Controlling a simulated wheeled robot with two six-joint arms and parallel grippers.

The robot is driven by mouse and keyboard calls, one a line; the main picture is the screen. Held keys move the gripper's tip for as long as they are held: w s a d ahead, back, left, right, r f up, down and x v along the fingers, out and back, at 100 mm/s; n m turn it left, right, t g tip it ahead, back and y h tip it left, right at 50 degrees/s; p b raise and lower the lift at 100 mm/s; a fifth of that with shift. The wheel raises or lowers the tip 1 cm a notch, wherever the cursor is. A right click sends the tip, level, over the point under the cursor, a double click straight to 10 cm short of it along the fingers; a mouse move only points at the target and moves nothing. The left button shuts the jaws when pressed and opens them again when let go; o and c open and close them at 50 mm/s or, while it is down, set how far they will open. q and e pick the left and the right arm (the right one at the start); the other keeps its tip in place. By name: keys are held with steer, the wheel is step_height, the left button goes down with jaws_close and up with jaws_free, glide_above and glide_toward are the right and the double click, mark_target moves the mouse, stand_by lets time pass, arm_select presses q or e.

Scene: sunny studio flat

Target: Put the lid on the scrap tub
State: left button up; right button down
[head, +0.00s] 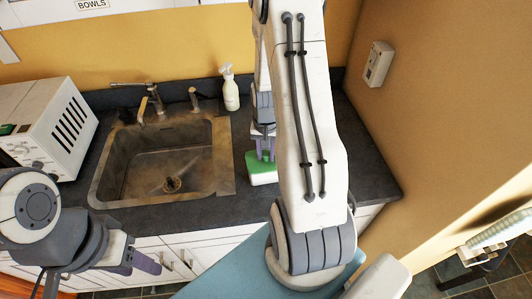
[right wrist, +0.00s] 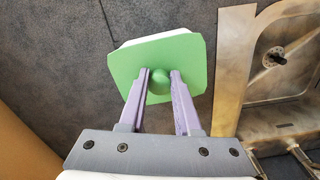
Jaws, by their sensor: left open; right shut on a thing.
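The green lid (head: 254,160) has a round knob and is over the white scrap tub (head: 264,178) on the dark counter, right of the sink. In the right wrist view the lid (right wrist: 187,52) covers most of the tub, whose white edge (right wrist: 150,37) shows beyond the lid's far side, slightly out of line with it. My right gripper (head: 265,155) is shut on the lid's knob; its fingers (right wrist: 159,74) show on either side of it. I cannot tell whether the lid touches the rim. My left gripper (head: 147,264) is open and empty in front of the counter, at lower left.
The sink (head: 165,165) with its tap lies left of the tub. A white soap bottle (head: 230,90) stands behind, near the wall. A white microwave (head: 45,125) is at far left. Dark counter (right wrist: 65,60) beside the tub is clear.

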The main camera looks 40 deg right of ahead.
steer(key=shift+f, duration=0.15)
stand_by(0.5)
steer(key=shift+c, duration=0.2)
jaws_free()
stand_by(0.4)
steer(key=shift+r+p, duration=2.95)
steer(key=shift+r, duration=0.6)
